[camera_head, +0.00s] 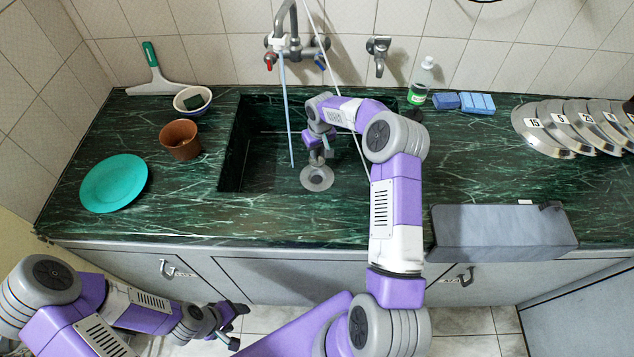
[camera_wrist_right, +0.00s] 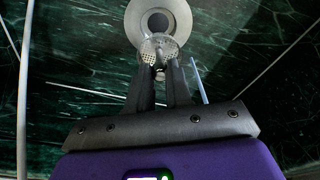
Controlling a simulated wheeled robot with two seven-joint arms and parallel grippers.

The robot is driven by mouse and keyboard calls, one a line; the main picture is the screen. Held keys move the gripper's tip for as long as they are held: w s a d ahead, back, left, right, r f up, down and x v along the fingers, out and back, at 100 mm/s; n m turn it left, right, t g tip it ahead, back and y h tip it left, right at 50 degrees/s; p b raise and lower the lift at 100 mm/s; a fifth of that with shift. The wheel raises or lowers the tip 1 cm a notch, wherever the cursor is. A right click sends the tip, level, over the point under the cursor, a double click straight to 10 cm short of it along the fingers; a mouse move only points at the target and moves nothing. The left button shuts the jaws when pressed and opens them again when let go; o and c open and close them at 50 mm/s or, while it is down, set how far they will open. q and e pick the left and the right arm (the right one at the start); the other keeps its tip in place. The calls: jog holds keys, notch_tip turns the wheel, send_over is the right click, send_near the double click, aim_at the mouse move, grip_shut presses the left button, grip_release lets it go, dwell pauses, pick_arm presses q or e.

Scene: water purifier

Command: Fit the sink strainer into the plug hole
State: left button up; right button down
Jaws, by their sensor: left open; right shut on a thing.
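My right gripper (camera_head: 318,160) reaches down into the dark green sink (camera_head: 258,165). In the right wrist view, the right gripper (camera_wrist_right: 160,70) is shut on the small perforated metal sink strainer (camera_wrist_right: 151,45). The plug hole (camera_wrist_right: 157,22) shows there as a dark opening in a pale round flange, just beyond the strainer, which overlaps the flange's near edge in the picture. The flange of the plug hole (camera_head: 317,184) also shows in the head view under the gripper. The height gap between strainer and hole is unclear. My left gripper (camera_head: 234,324) is open and empty, in front of the cabinets.
Blue and white hoses hang from the faucet (camera_head: 285,43) into the sink near the right arm. A brown pot (camera_head: 181,140), a bowl (camera_head: 192,98) and a turquoise plate (camera_head: 114,183) stand left.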

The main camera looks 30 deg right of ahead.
aim_at(318, 163)
notch_tip(318, 163, down, 10)
jog(key=b, duration=0.2)
jog(key=shift+b, duration=0.35)
jog(key=shift+r, duration=0.1)
jog(key=shift+f, duration=0.25)
jog(key=c, duration=1)
grip_release()
jog(key=shift+c, duration=0.2)
jog(key=shift+r, duration=0.2)
jog(key=shift+r, duration=0.35)
jog(key=r+p, duration=0.1)
jog(key=r, duration=0.2)
jog(key=s+r+p, duration=0.1)
jog(key=r, duration=0.3)
jog(key=r+p, duration=0.1)
jog(key=r, duration=0.3)
jog(key=shift+s+r, duration=0.15)
jog(key=shift+s, duration=0.1)
